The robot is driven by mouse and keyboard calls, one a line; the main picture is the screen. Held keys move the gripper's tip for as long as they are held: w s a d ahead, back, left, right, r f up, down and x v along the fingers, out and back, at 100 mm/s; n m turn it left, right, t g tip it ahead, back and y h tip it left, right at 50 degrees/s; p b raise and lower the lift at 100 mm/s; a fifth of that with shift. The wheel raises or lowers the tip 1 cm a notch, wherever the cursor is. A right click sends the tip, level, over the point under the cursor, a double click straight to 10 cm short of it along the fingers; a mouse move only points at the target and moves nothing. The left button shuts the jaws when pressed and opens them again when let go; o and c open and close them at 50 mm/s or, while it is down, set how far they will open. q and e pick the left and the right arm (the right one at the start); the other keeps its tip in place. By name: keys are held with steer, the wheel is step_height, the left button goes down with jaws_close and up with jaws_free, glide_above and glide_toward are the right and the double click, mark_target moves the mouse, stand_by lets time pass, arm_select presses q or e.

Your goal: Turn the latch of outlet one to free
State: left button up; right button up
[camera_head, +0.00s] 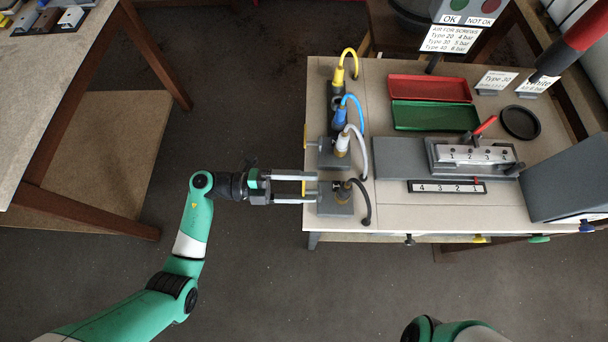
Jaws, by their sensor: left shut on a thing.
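A row of outlets with hoses stands along the left edge of the workbench. The nearest outlet (336,203) has a black hose. A small yellow latch (304,187) projects at its left side. My left gripper (304,188) reaches in from the left, with its two fingers on the far and near sides of this latch; it is shut on the latch. Another yellow latch (305,136) shows at the outlet behind, beside the white hose (357,145). I cannot read which outlet is number one. My right gripper is out of view; only part of my right arm shows at the bottom.
Blue (357,105) and yellow (352,62) hoses stand farther back. Red (430,88) and green (433,116) trays, a numbered fixture (476,154) and a grey box (568,180) occupy the bench to the right. Open floor lies left of the bench.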

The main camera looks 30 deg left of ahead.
arm_select(q)
steer(key=shift+s+d+f+m, duration=0.1)
steer(key=shift+s+m, duration=0.1)
steer(key=shift+m, duration=0.9)
steer(key=shift+s+d+m, duration=0.1)
steer(key=shift+s+m, duration=0.05)
steer(key=shift+m, duration=0.95)
steer(key=o, duration=1.2)
steer(key=shift+c, duration=0.2)
steer(key=v, duration=1.1)
steer(key=shift+s+a+p, duration=0.2)
steer(key=shift+a+p, duration=0.1)
steer(key=shift+p, duration=0.15)
